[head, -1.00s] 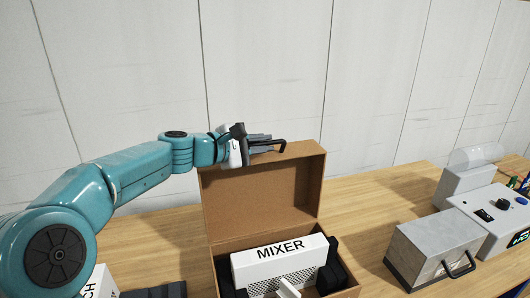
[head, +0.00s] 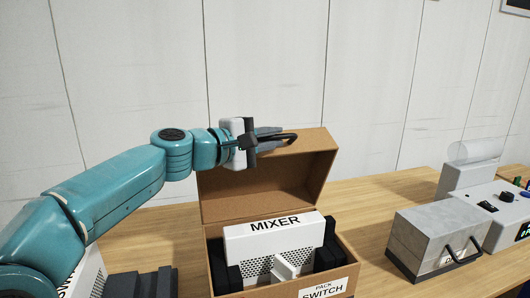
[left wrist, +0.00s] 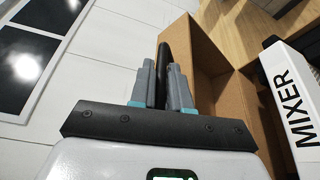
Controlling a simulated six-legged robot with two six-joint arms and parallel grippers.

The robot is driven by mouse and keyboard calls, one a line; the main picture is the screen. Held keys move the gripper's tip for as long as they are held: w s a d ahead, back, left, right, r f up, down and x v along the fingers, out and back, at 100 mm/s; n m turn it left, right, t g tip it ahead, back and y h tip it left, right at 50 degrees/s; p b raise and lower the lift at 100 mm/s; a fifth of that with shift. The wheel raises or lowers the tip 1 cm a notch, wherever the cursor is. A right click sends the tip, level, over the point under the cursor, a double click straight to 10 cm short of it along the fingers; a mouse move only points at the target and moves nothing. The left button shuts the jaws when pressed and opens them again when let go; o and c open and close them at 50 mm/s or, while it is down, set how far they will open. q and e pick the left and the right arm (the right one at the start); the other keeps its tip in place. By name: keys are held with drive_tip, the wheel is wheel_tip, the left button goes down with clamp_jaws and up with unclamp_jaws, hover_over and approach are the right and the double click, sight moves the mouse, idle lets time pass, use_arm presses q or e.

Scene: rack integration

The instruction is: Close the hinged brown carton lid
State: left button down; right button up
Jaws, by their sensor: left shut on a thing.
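The brown carton (head: 262,291) stands on the wooden table, its hinged lid (head: 250,193) raised at the back and leaning forward over the opening. A black handle (head: 291,138) sticks out at the lid's top edge. My left gripper (head: 270,135) is at that edge, its grey fingers shut on the handle. The left wrist view shows the fingers (left wrist: 164,86) on both sides of the black handle, beside the brown lid (left wrist: 205,70). A white box marked MIXER (head: 270,241) sits inside the carton between black blocks. My right gripper is not in view.
A grey case with a black handle (head: 438,235) and a white control box (head: 490,215) stand on the table at right. Dark blocks (head: 142,284) lie left of the carton. A panelled white wall stands behind. The table between carton and grey case is clear.

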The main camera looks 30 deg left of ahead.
use_arm(q)
drive_tip(key=shift+s+d+f+m+t+h+b, duration=0.4)
drive_tip(key=shift+s+d+f+m+b, duration=1.4)
drive_tip(key=shift+f+b, duration=2.9)
drive_tip(key=shift+s+d+f+m+t+h+b, duration=0.4)
drive_tip(key=shift+s+d+f+m+b, duration=1.4)
drive_tip(key=shift+b, duration=4.9)
drive_tip(key=shift+s+d+f+m+t+h+b, duration=0.4)
drive_tip(key=shift+s+d+f+m+b, duration=0.5)
drive_tip(key=shift+s+d+f+b, duration=2.25)
use_arm(e)
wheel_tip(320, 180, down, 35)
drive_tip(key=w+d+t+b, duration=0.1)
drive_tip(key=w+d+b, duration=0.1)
drive_tip(key=b, duration=0.3)
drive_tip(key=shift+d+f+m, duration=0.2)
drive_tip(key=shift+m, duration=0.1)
use_arm(q)
drive_tip(key=w+f, duration=0.2)
drive_tip(key=f, duration=0.1)
drive_tip(key=shift+w+d, duration=0.1)
drive_tip(key=shift+d, duration=0.1)
